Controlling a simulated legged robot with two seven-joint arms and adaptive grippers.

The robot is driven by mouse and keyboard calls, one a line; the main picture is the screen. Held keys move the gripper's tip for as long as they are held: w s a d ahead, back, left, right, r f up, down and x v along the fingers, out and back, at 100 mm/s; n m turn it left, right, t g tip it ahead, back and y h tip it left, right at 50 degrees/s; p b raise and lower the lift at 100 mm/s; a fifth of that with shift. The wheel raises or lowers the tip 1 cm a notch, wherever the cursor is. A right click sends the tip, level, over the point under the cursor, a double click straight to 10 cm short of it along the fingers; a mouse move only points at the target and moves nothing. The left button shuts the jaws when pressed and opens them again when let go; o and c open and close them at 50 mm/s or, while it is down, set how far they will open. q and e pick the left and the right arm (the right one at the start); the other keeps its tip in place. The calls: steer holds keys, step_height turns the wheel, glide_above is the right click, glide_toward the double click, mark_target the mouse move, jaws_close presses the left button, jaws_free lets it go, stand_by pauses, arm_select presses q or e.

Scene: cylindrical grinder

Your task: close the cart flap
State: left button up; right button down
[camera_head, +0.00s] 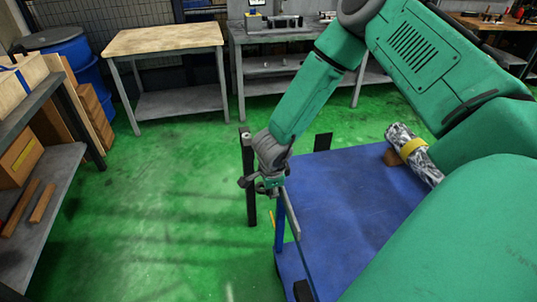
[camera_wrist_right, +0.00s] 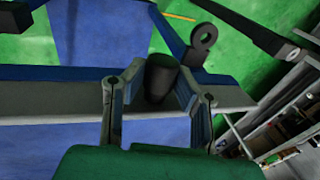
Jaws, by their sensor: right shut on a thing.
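The blue cart (camera_head: 352,190) stands at the lower right of the head view, with its flat top showing. Its flap (camera_head: 292,212) appears nearly edge-on along the cart's left side, as a narrow panel with a grey edge. My right gripper (camera_head: 270,186) is at the upper end of that edge. In the right wrist view, my right gripper (camera_wrist_right: 160,88) is shut on a dark knob (camera_wrist_right: 160,73) beside a grey bar (camera_wrist_right: 55,112). Blue surfaces lie on both sides of the bar. I cannot tell the flap's exact angle. My left gripper is not in view.
A dark post (camera_head: 249,190) stands by my right gripper. A patterned cylinder with a yellow band (camera_head: 412,149) lies on the cart. A wooden-topped table (camera_head: 164,39), a blue drum (camera_head: 84,60) and a shelf (camera_head: 48,185) stand beyond open green floor.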

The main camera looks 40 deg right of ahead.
steer(key=shift+d+r+t+y, duration=0.2)
steer(key=shift+d+t+y, duration=0.1)
steer(key=shift+d+y, duration=0.1)
stand_by(0.3)
steer(key=c, duration=1.3)
jaws_free()
steer(key=shift+o, duration=0.2)
steer(key=shift+s, duration=0.1)
steer(key=shift+d, duration=0.1)
steer(key=shift+r, duration=0.5)
steer(key=d+v, duration=0.1)
steer(key=v, duration=0.9)
steer(key=shift+s+a+r, duration=0.3)
steer(key=shift+a+r, duration=0.1)
steer(key=shift+a, duration=0.05)
